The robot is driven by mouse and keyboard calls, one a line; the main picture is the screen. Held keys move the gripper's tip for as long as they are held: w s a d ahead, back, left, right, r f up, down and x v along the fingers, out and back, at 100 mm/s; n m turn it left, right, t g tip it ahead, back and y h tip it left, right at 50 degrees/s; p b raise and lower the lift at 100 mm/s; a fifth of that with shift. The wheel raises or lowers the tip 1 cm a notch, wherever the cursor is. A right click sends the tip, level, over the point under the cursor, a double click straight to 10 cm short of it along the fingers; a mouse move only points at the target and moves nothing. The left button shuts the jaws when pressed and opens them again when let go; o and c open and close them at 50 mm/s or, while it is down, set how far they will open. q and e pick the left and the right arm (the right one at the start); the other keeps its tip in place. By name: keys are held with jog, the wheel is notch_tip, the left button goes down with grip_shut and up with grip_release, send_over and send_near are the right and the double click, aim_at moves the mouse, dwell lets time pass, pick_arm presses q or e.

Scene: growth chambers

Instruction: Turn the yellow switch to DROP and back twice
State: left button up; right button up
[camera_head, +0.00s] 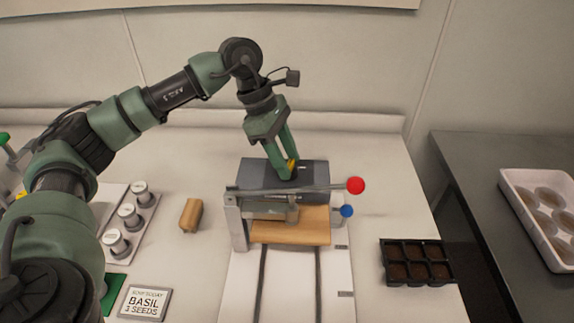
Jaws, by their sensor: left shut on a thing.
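The yellow switch (291,165) sits on top of the dark grey box (262,180) of a device in the middle of the table. Only a small yellow part of it shows between my fingers. My left gripper (290,170) reaches down from above and is shut on the switch. The DROP mark and the switch's angle cannot be read here. My right gripper is not in view.
A lever with a red knob (355,186) and a blue knob (347,211) stick out right of the device. A wooden block (190,214), a BASIL sign (145,302) and lidded jars (128,215) stand left. A black seed tray (384,262) lies right.

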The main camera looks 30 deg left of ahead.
pick_arm(q)
jog(key=n+t+b, duration=0.1)
jog(key=n+b, duration=0.1)
jog(key=n, duration=0.1)
jog(key=n+t+y+b, duration=0.1)
jog(key=n+b, duration=0.1)
jog(key=n, duration=0.1)
jog(key=shift+s+f, duration=0.1)
jog(key=n+t+y+b, duration=0.1)
jog(key=n, duration=0.2)
jog(key=shift+d+n, duration=0.15)
jog(key=shift+n, duration=0.25)
jog(key=shift+s+n+t+y+b, duration=0.1)
jog(key=shift+n+t+y+b, duration=0.2)
jog(key=shift+n+y+b, duration=0.7)
jog(key=shift+n+h+p, duration=0.3)
jog(key=shift+n+h, duration=0.1)
jog(key=o, duration=1.4)
jog(key=shift+c, duration=0.2)
jog(key=d+v, duration=0.1)
jog(key=v, duration=0.7)
jog(key=shift+a, duration=0.45)
